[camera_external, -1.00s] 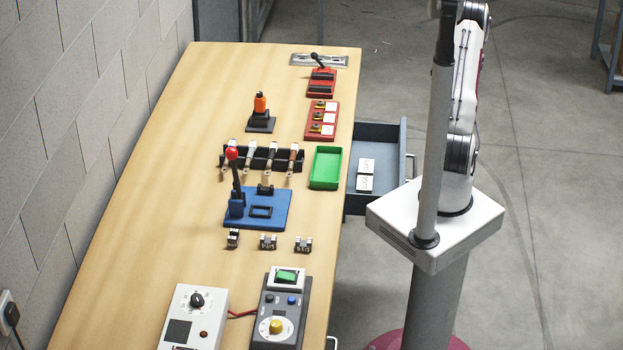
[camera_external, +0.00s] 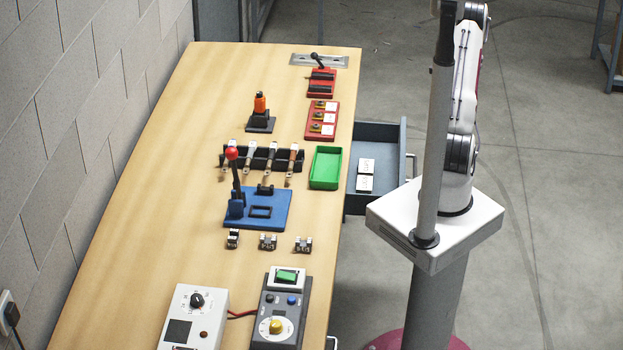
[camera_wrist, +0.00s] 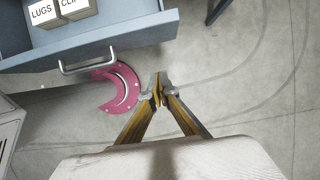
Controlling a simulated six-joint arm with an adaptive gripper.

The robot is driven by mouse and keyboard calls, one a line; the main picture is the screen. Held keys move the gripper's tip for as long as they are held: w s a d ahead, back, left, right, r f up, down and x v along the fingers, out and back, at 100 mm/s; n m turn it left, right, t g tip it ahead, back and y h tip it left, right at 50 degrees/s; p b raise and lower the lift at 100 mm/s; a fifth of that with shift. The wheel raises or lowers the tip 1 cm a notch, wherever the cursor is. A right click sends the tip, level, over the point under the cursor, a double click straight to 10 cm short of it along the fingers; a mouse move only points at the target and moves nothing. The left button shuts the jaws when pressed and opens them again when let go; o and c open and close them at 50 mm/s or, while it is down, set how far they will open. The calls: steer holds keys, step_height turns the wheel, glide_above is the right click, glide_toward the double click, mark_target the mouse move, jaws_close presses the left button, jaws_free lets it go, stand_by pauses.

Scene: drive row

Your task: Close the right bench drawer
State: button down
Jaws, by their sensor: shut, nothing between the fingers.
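The open bench drawer (camera_external: 384,133) is blue-grey and sticks out from the right side of the wooden bench. Its front panel and metal handle also show in the wrist view, the handle (camera_wrist: 88,63) at upper left. Two small boxes lie inside it, one labelled LUGS (camera_wrist: 43,13). My gripper (camera_wrist: 158,88) is shut and empty in the wrist view. It appears below and to the right of the handle in that picture, apart from it, with floor behind the fingertips. The external view does not show my gripper.
The bench top (camera_external: 150,210) carries a green tray (camera_external: 325,168), a blue lever base (camera_external: 270,222), red panels and control boxes. Another handle (camera_external: 332,342) shows at the bench's near edge. Bare floor (camera_wrist: 250,60) lies right of the drawer in the wrist view.

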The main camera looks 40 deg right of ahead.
steer(key=w+a+f, duration=0.5)
steer(key=f, duration=0.3)
steer(key=shift+a+f, duration=0.15)
steer(key=shift+f, duration=0.05)
stand_by(0.3)
steer(key=shift+w, duration=0.2)
glide_above(352, 146)
steer(key=shift+a, duration=0.1)
stand_by(0.8)
steer(key=shift+w+r, duration=0.1)
stand_by(0.3)
